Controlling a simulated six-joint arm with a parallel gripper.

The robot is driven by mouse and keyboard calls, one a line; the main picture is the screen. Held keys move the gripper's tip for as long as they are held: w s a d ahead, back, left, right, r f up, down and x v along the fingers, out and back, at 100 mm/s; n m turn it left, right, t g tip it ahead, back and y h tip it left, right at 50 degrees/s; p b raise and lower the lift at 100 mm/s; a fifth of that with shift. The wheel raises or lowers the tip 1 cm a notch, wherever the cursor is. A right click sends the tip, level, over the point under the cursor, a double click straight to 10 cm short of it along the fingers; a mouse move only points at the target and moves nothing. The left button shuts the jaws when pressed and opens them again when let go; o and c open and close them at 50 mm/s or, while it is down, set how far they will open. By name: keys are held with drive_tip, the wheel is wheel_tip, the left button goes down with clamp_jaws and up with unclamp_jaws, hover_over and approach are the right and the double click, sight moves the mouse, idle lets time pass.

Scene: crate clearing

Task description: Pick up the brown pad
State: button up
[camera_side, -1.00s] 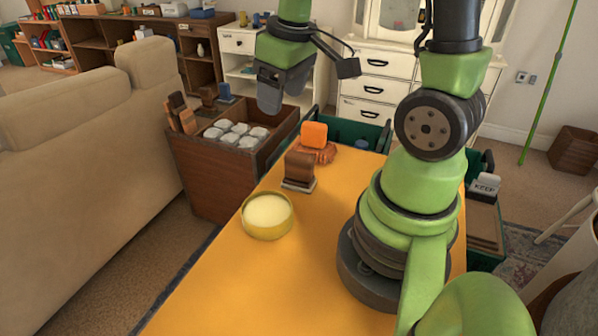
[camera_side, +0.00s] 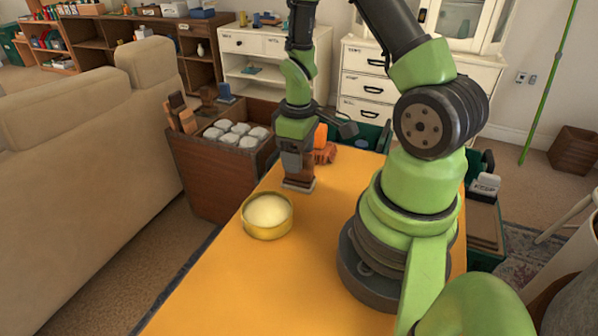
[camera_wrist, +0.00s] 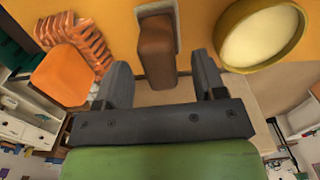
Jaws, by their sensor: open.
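The brown pad (camera_side: 303,175) stands upright on a pale grey base on the orange table (camera_side: 250,280). My gripper (camera_side: 293,160) is directly over it in the side view, pointing down and hiding its upper part. In the wrist view the brown pad (camera_wrist: 156,50) shows between the two fingers of my gripper (camera_wrist: 162,72), with a gap on each side. The fingers are open and hold nothing. How far down beside the pad they reach is hard to tell.
A round yellow tin (camera_side: 267,228) with cream contents stands nearer the camera. A brown crate (camera_side: 207,168) with several white-topped items stands left. The near table is clear.

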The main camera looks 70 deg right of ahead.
drive_tip(key=shift+f, duration=1.75)
drive_tip(key=c, duration=1.1)
drive_tip(key=shift+o, duration=0.2)
drive_tip(key=shift+r, duration=0.1)
wheel_tip(320, 180, up, 10)
drive_tip(key=shift+f, duration=0.1)
